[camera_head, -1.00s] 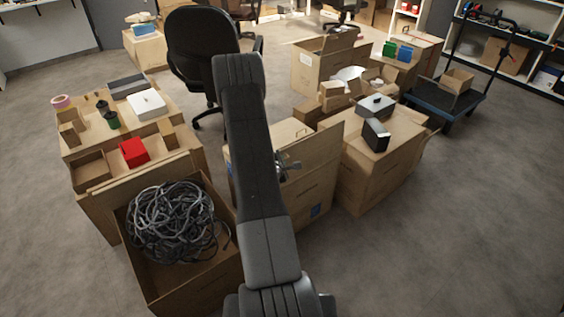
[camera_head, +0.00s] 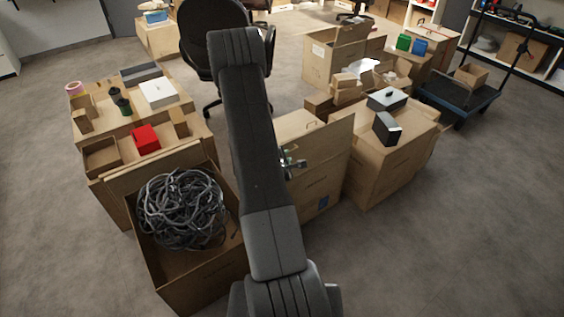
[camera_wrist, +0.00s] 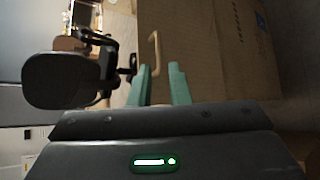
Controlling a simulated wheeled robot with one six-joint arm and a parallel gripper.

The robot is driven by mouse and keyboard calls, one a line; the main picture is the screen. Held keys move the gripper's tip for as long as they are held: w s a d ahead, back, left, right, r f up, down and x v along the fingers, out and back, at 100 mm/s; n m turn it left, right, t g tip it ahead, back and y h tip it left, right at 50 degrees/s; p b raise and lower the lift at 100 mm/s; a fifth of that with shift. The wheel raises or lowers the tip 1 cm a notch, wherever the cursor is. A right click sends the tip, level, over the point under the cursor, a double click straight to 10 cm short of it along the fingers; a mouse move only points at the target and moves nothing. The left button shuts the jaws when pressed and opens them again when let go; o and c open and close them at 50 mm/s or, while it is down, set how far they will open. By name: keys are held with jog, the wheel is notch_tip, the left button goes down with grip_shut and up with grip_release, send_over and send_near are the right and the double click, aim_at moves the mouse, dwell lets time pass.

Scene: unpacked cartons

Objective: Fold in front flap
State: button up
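The middle carton has a tall front flap (camera_head: 325,165) standing upright at its front, with a blue mark low on it. Part of the carton is hidden behind my arm. My gripper (camera_head: 292,162) is partly hidden by the arm, at the left part of this flap; I cannot tell if it touches. In the wrist view, a large cardboard panel (camera_wrist: 215,45) with a blue mark fills the upper right. The two teal fingers of my gripper (camera_wrist: 160,82) are apart in front of cardboard, with nothing visibly held between them. A tan loop (camera_wrist: 153,52) shows just beyond the fingertips.
An open carton of tangled cables (camera_head: 183,280) stands at the front left. Behind it a carton holds a red box (camera_head: 146,138). Another carton (camera_head: 385,170) with a black box (camera_head: 387,128) stands close on the right. An office chair (camera_head: 210,45) is behind. Floor is free at right.

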jog(key=v, duration=0.6)
jog(key=shift+s, duration=0.2)
